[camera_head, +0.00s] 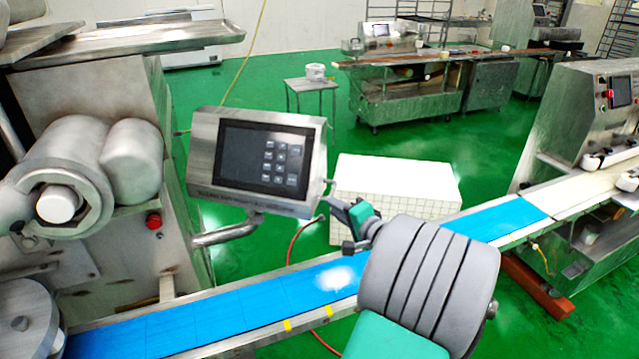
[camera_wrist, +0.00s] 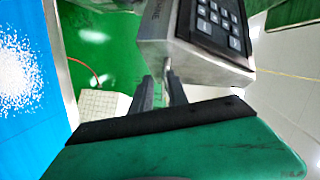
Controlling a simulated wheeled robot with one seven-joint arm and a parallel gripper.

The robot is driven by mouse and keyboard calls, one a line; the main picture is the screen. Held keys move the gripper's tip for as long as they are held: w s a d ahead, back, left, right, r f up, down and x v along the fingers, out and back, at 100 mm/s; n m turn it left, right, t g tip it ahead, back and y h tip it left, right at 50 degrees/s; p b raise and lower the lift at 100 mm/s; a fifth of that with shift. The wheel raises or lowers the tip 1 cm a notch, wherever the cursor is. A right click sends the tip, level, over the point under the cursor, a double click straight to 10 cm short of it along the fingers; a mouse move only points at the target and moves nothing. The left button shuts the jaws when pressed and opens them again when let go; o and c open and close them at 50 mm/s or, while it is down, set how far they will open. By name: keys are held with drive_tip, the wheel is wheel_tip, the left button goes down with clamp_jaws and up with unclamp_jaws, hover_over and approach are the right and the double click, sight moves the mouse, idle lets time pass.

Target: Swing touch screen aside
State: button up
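The touch screen (camera_head: 262,158) is a grey metal box with a dark panel and light keys, on a bent metal arm (camera_head: 228,233) above the conveyor, left of centre. Its lower corner also shows at the top of the wrist view (camera_wrist: 205,45). A small metal handle (camera_wrist: 167,72) sticks out from its edge. My gripper (camera_head: 336,204) is at the right edge of the screen, by this handle. In the wrist view my two dark fingers (camera_wrist: 161,85) stand apart with a narrow gap, the handle at their tips. I cannot tell whether they touch it.
A blue conveyor belt (camera_head: 225,303) with white powder (camera_head: 336,278) runs below the screen. A white tiled box (camera_head: 395,180) stands behind my gripper. A large steel machine (camera_head: 90,95) is at the left. Green floor is open behind the screen.

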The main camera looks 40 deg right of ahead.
sight(332, 190)
drive_tip(key=shift+m+t+h, duration=0.4)
drive_tip(key=shift+m+h, duration=0.2)
drive_tip(key=shift+m, duration=0.1)
drive_tip(key=w+d, duration=0.1)
drive_tip(key=w, duration=0.1)
drive_tip(key=w+d, duration=0.1)
drive_tip(key=w, duration=0.1)
drive_tip(key=w+d+p, duration=0.1)
drive_tip(key=w+d, duration=0.1)
drive_tip(key=shift+w+f, duration=0.1)
drive_tip(key=shift+w, duration=0.15)
drive_tip(key=shift+a, duration=0.1)
drive_tip(key=shift+c, duration=0.4)
clamp_jaws()
